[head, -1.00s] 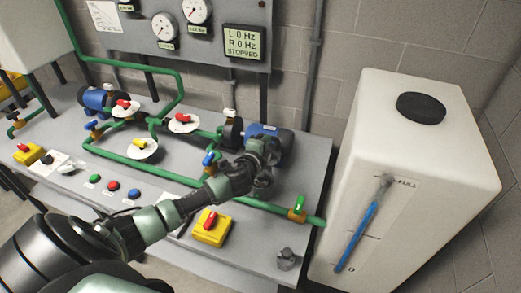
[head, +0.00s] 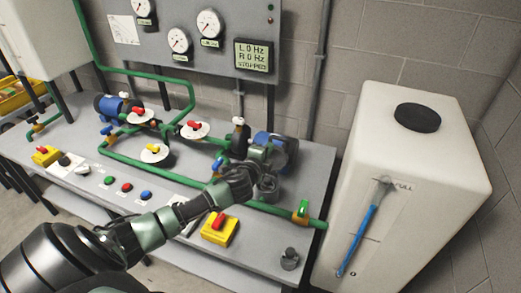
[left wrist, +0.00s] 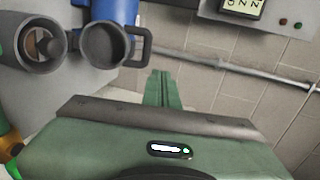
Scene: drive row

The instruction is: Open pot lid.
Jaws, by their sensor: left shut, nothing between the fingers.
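The grey pot (left wrist: 30,48) shows at the upper left of the left wrist view, with its round mouth uncovered and a brownish inside. Its grey lid (left wrist: 103,46) stands swung aside next to the mouth, its loop handle (left wrist: 141,46) pointing right. In the head view my left gripper (head: 266,158) is over the pump at the bench's right end and hides much of the pot. In the left wrist view its green fingers (left wrist: 163,88) are together and empty, to the right of and apart from the lid handle. My right gripper is not in view.
A blue motor (head: 284,146) sits beside the pot. Green pipes (head: 160,175) with valves run along the bench, and a yellow switch box (head: 219,229) is in front. A white tank (head: 415,190) stands close on the right, with a gauge panel (head: 190,30) behind.

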